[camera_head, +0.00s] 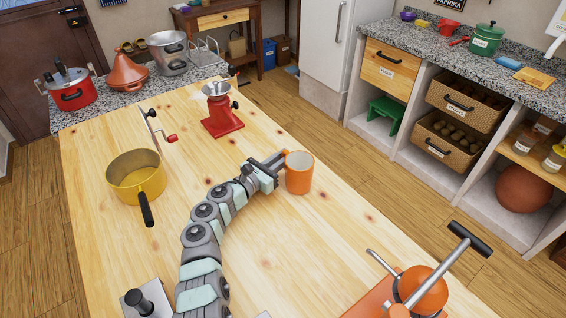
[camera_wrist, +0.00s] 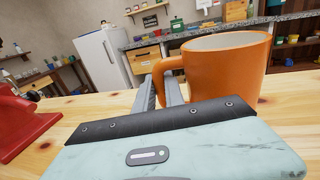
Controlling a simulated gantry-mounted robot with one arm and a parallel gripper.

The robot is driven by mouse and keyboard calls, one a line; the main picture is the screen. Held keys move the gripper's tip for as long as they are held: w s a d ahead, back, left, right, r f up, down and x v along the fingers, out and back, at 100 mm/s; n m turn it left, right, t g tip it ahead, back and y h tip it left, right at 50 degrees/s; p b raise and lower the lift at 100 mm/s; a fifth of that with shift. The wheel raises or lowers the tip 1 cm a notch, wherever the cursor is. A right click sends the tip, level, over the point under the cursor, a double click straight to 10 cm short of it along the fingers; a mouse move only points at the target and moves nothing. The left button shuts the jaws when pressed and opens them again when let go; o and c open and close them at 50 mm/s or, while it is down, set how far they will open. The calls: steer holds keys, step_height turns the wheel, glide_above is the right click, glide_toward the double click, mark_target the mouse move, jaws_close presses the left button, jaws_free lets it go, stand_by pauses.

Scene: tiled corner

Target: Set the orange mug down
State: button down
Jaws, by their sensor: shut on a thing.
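The orange mug (camera_head: 299,176) is upright at the right side of the wooden table (camera_head: 250,240), near its edge. My gripper (camera_head: 281,160) reaches it from the left and is shut on its handle. In the wrist view the mug (camera_wrist: 226,68) fills the upper right, with its handle between the two fingers of my gripper (camera_wrist: 164,84). The mug's base is hidden behind my gripper in the wrist view. I cannot tell whether the base touches the tabletop.
A red grinder (camera_head: 221,112) stands behind and left of the mug. A yellow saucepan (camera_head: 136,178) is at the left, and an orange press-like device (camera_head: 420,290) at the front right. The tabletop in front of the mug is bare. The table's right edge is close to it.

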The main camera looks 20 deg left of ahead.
steer(key=shift+f, duration=0.2)
steer(key=shift+f, duration=0.15)
steer(key=c, duration=1.4)
jaws_free()
steer(key=shift+s, duration=0.1)
steer(key=shift+c, duration=0.2)
steer(key=p+v, duration=0.4)
steer(key=shift+a, duration=0.1)
steer(key=shift+p+v, duration=1.8)
steer(key=shift+v, duration=0.8)
steer(key=shift+s, duration=0.25)
